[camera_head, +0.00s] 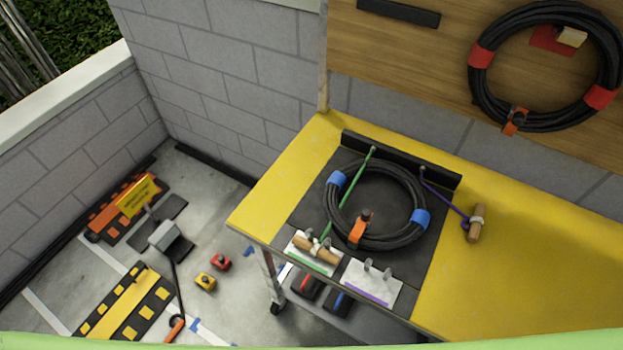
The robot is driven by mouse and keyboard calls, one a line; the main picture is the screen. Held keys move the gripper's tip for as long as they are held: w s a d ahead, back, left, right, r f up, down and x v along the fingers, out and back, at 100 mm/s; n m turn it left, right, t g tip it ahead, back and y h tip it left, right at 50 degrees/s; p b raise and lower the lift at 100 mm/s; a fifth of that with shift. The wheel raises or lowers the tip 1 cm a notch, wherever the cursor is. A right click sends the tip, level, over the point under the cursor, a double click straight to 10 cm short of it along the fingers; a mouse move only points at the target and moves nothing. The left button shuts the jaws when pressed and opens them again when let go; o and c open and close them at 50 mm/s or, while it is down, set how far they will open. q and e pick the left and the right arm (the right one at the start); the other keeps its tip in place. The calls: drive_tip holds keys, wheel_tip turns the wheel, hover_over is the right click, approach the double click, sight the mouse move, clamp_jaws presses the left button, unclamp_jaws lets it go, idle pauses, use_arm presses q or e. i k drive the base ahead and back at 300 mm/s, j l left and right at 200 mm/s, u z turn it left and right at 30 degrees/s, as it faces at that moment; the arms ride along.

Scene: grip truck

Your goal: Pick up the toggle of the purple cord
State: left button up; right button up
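The purple cord (443,194) runs from a peg on the black rail at the back of the yellow table down to the right. At its end is a wooden toggle (476,224), which lies on the bare yellow surface to the right of the black mat. A green cord (350,190) runs from the same rail to another wooden toggle (317,249), which lies at a white plate with a green stripe. A second white plate with a purple stripe (371,284) has two grey prongs and holds no toggle. Neither gripper is in view.
A coiled black cable (341,228) with blue bands and an orange clip lies on the black mat (309,202). Another black cable coil (480,88) hangs on the wooden wall panel. The yellow table (540,270) is clear around the purple cord's toggle.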

sight(476, 222)
drive_tip(key=k+l+z, duration=0.1)
drive_tip(key=l+z, duration=0.15)
drive_tip(key=z, duration=0.25)
drive_tip(key=l+z, duration=0.25)
drive_tip(key=z, duration=0.25)
drive_tip(key=k+l+u, duration=0.15)
drive_tip(key=u, duration=0.35)
drive_tip(key=k, duration=0.55)
